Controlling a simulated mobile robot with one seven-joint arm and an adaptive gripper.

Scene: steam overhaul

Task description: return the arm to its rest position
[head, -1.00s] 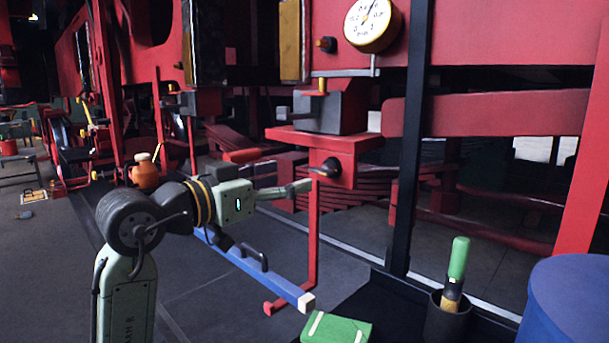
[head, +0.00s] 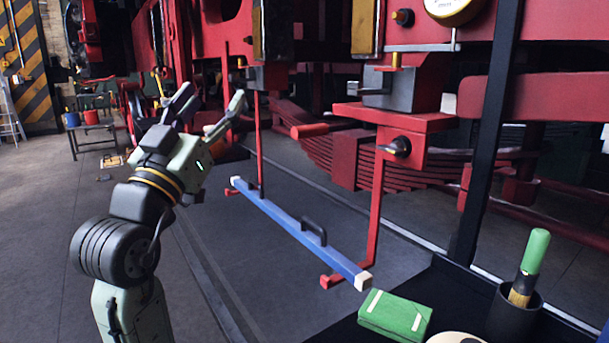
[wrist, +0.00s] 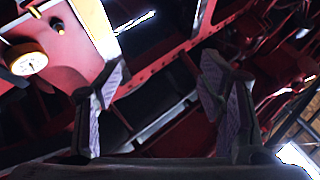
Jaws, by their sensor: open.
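My gripper (head: 211,112) is at the left of the head view, at the end of my raised arm, with its fingers pointing up and away. Its two fingers are spread wide with nothing between them. In the wrist view the gripper (wrist: 160,100) also shows open and empty, with red machinery and dark beams behind it. No part of the gripper appears to touch anything.
The red locomotive frame (head: 560,100) fills the right and back. A blue bar with a handle (head: 290,226) lies right of my arm.

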